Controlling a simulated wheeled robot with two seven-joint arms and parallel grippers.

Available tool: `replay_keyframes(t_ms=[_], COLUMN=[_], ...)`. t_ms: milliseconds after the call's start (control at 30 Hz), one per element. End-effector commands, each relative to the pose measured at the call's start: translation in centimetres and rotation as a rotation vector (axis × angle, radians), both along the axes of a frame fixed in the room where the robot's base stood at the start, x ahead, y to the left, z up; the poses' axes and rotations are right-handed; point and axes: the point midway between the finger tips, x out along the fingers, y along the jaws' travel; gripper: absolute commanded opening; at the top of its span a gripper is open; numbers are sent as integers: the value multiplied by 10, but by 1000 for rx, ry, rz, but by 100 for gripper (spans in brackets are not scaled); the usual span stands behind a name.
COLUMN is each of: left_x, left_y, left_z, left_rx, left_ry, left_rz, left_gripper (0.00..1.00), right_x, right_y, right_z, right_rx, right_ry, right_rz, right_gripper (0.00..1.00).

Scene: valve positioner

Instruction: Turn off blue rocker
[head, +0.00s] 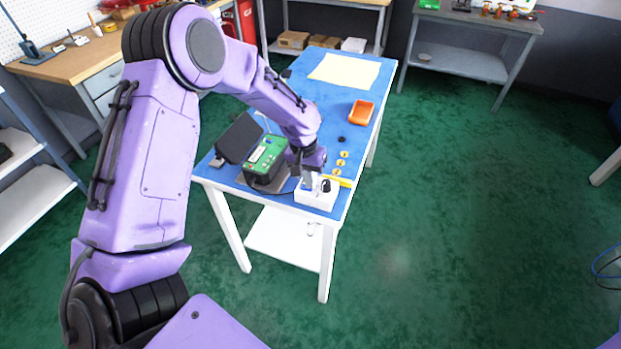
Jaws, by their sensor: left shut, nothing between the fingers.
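My left arm reaches in from the left over the blue-topped table (357,146). Its gripper (307,181) points down, shut and empty, at the white box (317,199) near the table's front edge. I cannot tell whether the fingertips touch the box. A small dark part (326,186) shows on the box beside the fingers. I cannot make out a blue rocker; the gripper hides part of the box. A green-topped device (266,155) stands just left of the gripper. My right gripper is out of view.
A dark tilted panel (239,138) stands at the table's left. Yellow round pieces (342,162), a black round piece (342,139), an orange tray (361,112) and a cream sheet (345,70) lie farther back. The green floor (450,220) to the right is clear.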

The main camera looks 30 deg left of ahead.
Motion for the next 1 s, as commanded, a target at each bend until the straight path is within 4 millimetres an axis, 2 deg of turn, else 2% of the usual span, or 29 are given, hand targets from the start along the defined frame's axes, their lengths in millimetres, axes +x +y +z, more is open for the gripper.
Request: replay_keyframes(t_ms=[400, 500, 733, 1000], left_x=[0, 1, 1, -2], left_y=[-1, -2, -1, 8], left_z=[-6, -6, -9, -4], left_rx=[3, 39, 36, 36], left_ry=[1, 10, 9, 10], left_rz=[0, -2, 2, 3], left_gripper=[0, 0, 0, 0], right_x=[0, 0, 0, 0], right_y=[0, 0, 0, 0], right_z=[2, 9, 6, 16], right_rx=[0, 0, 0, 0], right_ry=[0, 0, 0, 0], right_rz=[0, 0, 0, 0], right_gripper=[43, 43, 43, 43])
